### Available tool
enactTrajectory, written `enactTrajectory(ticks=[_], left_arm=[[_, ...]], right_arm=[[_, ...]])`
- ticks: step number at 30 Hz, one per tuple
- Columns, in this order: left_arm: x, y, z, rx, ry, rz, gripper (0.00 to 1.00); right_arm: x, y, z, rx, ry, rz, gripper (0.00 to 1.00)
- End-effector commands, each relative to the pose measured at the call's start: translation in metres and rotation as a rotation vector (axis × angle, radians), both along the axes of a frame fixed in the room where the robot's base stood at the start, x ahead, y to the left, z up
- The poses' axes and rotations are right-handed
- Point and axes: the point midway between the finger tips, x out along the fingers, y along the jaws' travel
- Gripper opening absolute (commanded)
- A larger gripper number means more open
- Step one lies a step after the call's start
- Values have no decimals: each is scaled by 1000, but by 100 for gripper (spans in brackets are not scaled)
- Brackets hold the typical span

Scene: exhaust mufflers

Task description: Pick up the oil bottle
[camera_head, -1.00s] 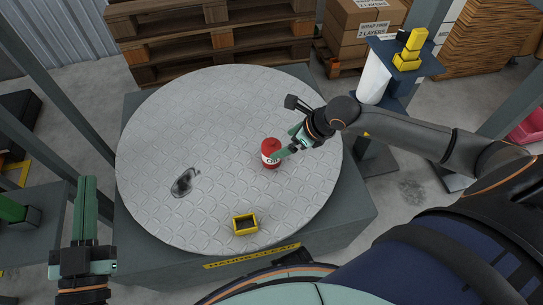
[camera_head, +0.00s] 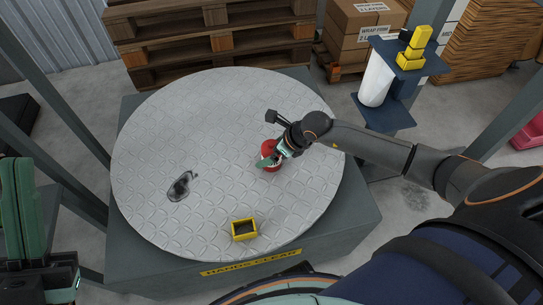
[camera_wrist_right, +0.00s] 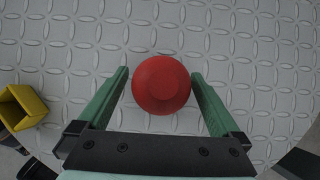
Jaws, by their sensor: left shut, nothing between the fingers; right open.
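The red oil bottle (camera_head: 273,147) stands on the round metal turntable (camera_head: 160,130), right of its middle. In the head view my right gripper (camera_head: 268,160) is at the bottle and covers part of it. In the right wrist view the bottle (camera_wrist_right: 162,85) is seen from above as a round red shape between the tips of the two green fingers (camera_wrist_right: 160,88). These fingers are open, with a gap on each side of the bottle. My left gripper (camera_head: 20,205) is at the far left edge, shut and empty, away from the turntable.
A small yellow open box (camera_head: 244,229) sits near the turntable's front edge; it also shows in the right wrist view (camera_wrist_right: 22,106). A blue stand with yellow blocks (camera_head: 411,60) is at the back right. Pallets (camera_head: 210,40) stand behind.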

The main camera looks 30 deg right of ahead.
Motion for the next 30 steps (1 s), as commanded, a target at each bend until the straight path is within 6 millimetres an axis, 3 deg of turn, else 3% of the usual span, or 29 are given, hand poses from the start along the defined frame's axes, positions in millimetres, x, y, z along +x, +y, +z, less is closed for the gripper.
enactTrajectory(ticks=[1,4,14,30], left_arm=[[1,-1,-11,-2,10,-4,0],[2,-1,-15,-8,16,-10,0],[2,-1,-16,-11,21,-13,0],[2,-1,-16,-10,20,-13,0]], right_arm=[[5,2,-13,2,1,-1,100],[11,6,-21,2,-1,0,100],[14,7,-25,1,0,1,100],[13,7,-25,1,0,1,39]])
